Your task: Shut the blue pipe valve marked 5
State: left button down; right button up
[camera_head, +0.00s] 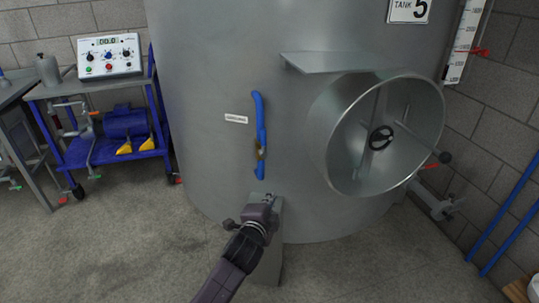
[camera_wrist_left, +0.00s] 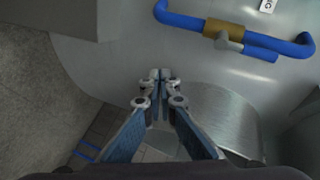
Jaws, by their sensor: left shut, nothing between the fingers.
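The blue pipe (camera_head: 260,112) runs upright on the front of the grey tank (camera_head: 200,100), under a plate reading "TANK 5" (camera_head: 409,10). Its brass valve body (camera_head: 260,149) sits in the lower part of the pipe. The left wrist view shows the brass body (camera_wrist_left: 222,29) and a grey stem with a blue lever (camera_wrist_left: 258,52) lying roughly along the pipe. My left gripper (camera_head: 268,200) is just below the pipe's lower end, apart from the valve. Its fingertips (camera_wrist_left: 161,76) are together and empty. My right gripper is out of view.
A small white label (camera_head: 236,118) is left of the pipe. A blue cart (camera_head: 75,155) with a pump stands left. The floor in front is clear.

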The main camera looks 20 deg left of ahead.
aim_at(263, 141)
pick_arm(q)
notch_tip(263, 141, up, 14)
jog(key=w+m+t+b, duration=0.1)
jog(key=w+m+t, duration=0.1)
jog(key=t, duration=0.1)
jog(key=shift+d+m, duration=0.25)
jog(key=shift+m, duration=0.15)
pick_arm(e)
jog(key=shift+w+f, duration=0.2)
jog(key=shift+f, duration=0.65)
pick_arm(q)
jog(key=shift+w, duration=0.1)
jog(key=w+a+b, duration=0.1)
jog(key=w+a, duration=0.3)
jog(key=w, duration=0.4)
jog(key=shift+w+a, duration=0.15)
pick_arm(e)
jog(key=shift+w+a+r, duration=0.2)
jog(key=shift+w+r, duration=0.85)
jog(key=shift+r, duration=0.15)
pick_arm(q)
jog(key=shift+a+f, duration=0.1)
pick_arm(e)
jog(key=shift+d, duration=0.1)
